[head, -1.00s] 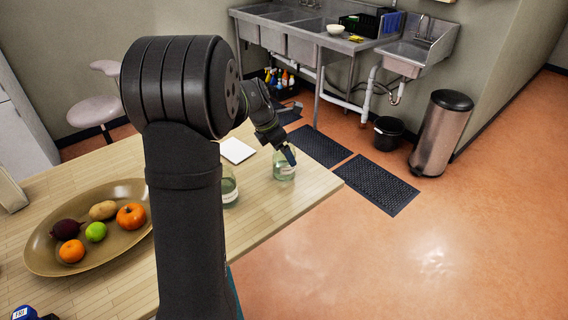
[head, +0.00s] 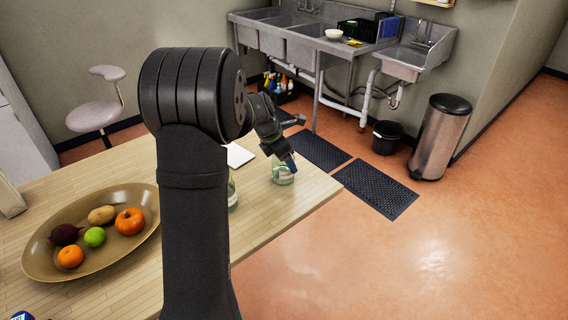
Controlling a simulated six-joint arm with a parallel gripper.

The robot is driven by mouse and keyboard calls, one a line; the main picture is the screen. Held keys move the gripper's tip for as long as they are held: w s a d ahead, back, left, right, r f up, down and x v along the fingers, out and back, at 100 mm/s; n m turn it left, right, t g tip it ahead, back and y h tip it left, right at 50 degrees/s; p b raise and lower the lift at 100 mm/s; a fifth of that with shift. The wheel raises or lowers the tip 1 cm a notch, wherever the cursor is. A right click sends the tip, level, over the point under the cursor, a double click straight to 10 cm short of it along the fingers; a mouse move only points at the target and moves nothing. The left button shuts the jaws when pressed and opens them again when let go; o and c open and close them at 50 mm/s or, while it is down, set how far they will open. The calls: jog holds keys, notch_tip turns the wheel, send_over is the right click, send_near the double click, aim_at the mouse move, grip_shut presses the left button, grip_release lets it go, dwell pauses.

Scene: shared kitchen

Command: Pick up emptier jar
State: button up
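Two greenish glass jars stand on the wooden table (head: 262,232). The right jar (head: 281,177) is near the table's right end. My gripper (head: 289,166) points down at the top of this jar and overlaps its right side in the picture; whether it touches the jar is not clear. The finger gap is too small to make out. The left jar (head: 233,194) is mostly hidden behind my arm, so I cannot compare how full the two jars are.
A brown oval platter (head: 135,255) with fruit and vegetables lies on the left of the table. A white flat square (head: 238,155) lies behind the jars, partly hidden by my arm. The table surface in front of the right jar is clear.

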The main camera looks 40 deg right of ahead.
jog(key=shift+r, duration=0.2)
jog(key=shift+r, duration=0.75)
jog(key=s+d+r, duration=0.2)
jog(key=s+r, duration=0.7)
jog(key=s, duration=0.2)
jog(key=shift+s, duration=0.2)
jog(key=shift+r, duration=0.1)
dwell(2.7)
